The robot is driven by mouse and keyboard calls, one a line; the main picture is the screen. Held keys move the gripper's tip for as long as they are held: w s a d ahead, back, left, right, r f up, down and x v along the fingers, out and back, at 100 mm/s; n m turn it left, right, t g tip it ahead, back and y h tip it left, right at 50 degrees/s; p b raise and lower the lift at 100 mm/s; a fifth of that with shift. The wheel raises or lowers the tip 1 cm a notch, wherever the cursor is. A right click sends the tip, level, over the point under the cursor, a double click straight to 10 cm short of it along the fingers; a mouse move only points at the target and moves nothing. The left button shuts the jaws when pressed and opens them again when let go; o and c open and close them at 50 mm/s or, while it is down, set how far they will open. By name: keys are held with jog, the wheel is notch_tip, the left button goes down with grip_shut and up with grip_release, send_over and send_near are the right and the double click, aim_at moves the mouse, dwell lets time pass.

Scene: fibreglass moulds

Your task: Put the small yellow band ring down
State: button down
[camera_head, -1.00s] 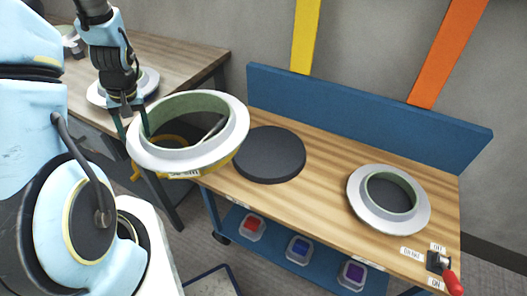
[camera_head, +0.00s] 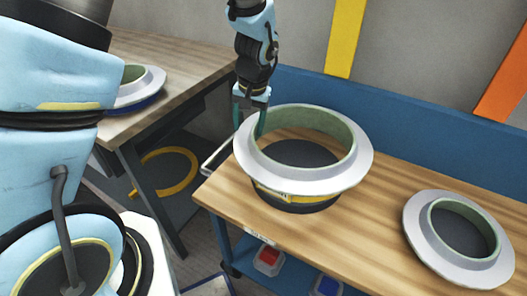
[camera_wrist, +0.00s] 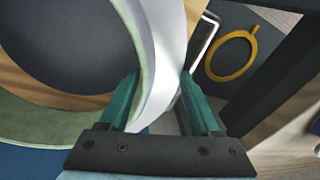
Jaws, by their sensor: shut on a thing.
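The small yellow band ring (camera_head: 358,165) has a wide pale grey flange, a green inner wall and a yellow band (camera_head: 285,190) below the flange. My gripper (camera_head: 250,118) is shut on the left side of its rim. The ring is level over a round black disc (camera_head: 305,155) on the wooden bench. The disc shows through the ring's opening, and its edge shows below the band. I cannot tell whether the ring touches the disc. In the wrist view the ring's rim (camera_wrist: 165,50) passes between my green fingers, and the disc (camera_wrist: 65,40) lies to the left.
Another grey flanged ring (camera_head: 418,240) lies on the bench (camera_head: 375,215) at the right. A blue back panel (camera_head: 420,140) runs behind. A second table (camera_head: 160,60) at the left holds a further ring (camera_head: 145,85). A yellow hoop (camera_head: 190,165) is below, between table and bench.

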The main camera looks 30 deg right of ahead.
notch_tip(320, 180, down, 6)
jog(key=shift+f, duration=0.25)
jog(key=shift+c, duration=0.3)
grip_release()
jog(key=r, duration=0.4)
jog(key=s+r, duration=0.1)
jog(key=r, duration=0.3)
jog(key=s+r, duration=0.1)
jog(key=r, duration=0.3)
jog(key=shift+d, duration=0.2)
jog(key=a+r+n, duration=0.2)
jog(key=a+n, duration=0.1)
jog(key=a, duration=1.2)
jog(key=w+a+r+n, duration=0.1)
jog(key=a+n, duration=0.3)
jog(key=a, duration=1.2)
jog(key=shift+w+r+h, duration=0.25)
jog(key=shift+r+h, duration=0.05)
jog(key=shift+r, duration=0.15)
